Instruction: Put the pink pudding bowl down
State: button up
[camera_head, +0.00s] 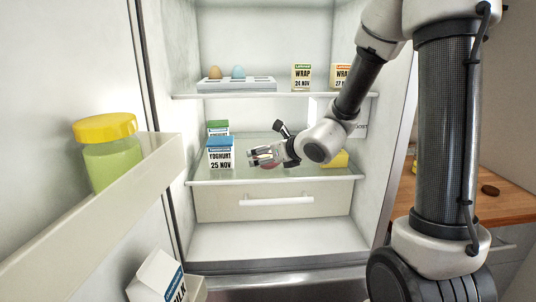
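My gripper (257,155) reaches into the open fridge from the right, just above the middle glass shelf (235,178). A small pink patch, which I take for the pink pudding bowl (268,165), shows right under the fingers. Most of it is hidden by the gripper. I cannot tell whether the fingers are shut on it, or whether it touches the shelf.
A blue-topped yoghurt box (221,154) stands close left of my gripper, with a green-topped box (218,128) behind it. A yellow thing (341,160) is at the shelf's right. The upper shelf holds an egg tray (236,84) and wrap boxes (301,77). The shelf front looks clear.

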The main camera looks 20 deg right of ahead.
jog(key=shift+r, duration=0.1)
jog(key=shift+s+d+r, duration=0.1)
jog(key=shift+s+r, duration=0.1)
jog(key=s+d+r+n+g+y, duration=0.1)
jog(key=s+r+n+g, duration=0.15)
jog(key=s+n, duration=0.85)
jog(key=s+d+r+n+g+y, duration=0.1)
jog(key=s+r+n+g, duration=0.15)
jog(key=s+n, duration=0.85)
jog(key=s+d+r+n+g+h, duration=0.1)
jog(key=s+d+n+h, duration=0.2)
jog(key=s+d+n, duration=0.1)
jog(key=s+d+n+g+h, duration=0.1)
jog(key=s+d+n+h, duration=0.2)
jog(key=d, duration=0.6)
jog(key=s+n, duration=0.2)
jog(key=n, duration=0.1)
jog(key=shift+r+g, duration=0.4)
